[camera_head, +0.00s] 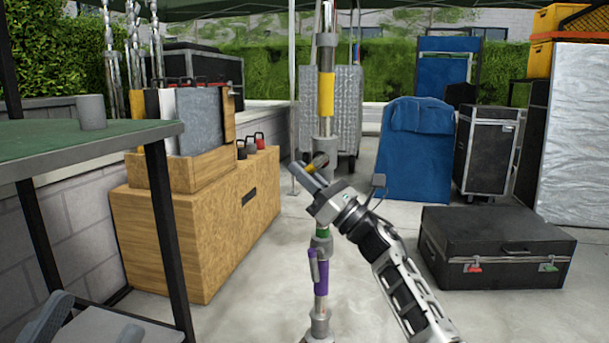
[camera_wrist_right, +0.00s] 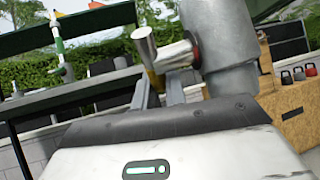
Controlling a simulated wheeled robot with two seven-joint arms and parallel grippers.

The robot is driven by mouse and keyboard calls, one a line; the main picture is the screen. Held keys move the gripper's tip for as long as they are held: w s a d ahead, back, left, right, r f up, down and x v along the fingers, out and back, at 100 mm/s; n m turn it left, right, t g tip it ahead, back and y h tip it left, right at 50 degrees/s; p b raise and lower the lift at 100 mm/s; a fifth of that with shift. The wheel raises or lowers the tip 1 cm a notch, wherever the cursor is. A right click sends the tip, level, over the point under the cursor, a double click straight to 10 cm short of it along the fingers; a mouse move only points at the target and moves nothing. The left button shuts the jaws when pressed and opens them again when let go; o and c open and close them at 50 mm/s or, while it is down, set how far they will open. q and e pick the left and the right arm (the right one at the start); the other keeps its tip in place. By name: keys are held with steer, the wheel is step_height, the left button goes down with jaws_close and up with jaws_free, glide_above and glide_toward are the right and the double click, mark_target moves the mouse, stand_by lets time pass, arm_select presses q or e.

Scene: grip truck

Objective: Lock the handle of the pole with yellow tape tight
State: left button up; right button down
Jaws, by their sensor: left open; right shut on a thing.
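The metal pole stands upright in the middle of the head view, with a band of yellow tape (camera_head: 326,95) on its upper part. Its handle (camera_head: 318,161) sticks out from a grey collar below the tape. My right gripper (camera_head: 312,182) is at this handle and shut on it. In the right wrist view the handle (camera_wrist_right: 165,50) is a silver T-shaped piece beside the thick grey collar (camera_wrist_right: 218,50), at the fingers (camera_wrist_right: 158,93). The exact contact is partly hidden. My left gripper (camera_head: 88,320) is open and empty at the bottom left, away from the pole.
Lower on the pole is a purple-taped section (camera_head: 320,272) with its own handle. A green-topped table (camera_head: 70,140) and a wooden cabinet (camera_head: 190,235) stand left. A black case (camera_head: 495,248) lies on the floor at right. Bare floor surrounds the pole's base.

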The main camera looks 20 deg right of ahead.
steer(key=shift+r, duration=0.1)
steer(key=c, duration=1.4)
jaws_free()
steer(key=shift+c, duration=0.2)
steer(key=shift+s+d+f, duration=0.25)
steer(key=shift+s+f, duration=0.05)
steer(key=shift+f, duration=0.05)
arm_select(q)
steer(key=f+n+y, duration=0.1)
steer(key=n, duration=0.1)
steer(key=w+f+n+y+p, duration=0.1)
steer(key=y, duration=0.1)
steer(key=f+n+y+p, duration=0.1)
steer(key=n, duration=0.1)
steer(key=shift+w+a+f+n+y, duration=0.1)
steer(key=shift+w+f+n+y, duration=0.2)
steer(key=shift+w, duration=0.05)
arm_select(e)
steer(key=v, duration=1.5)
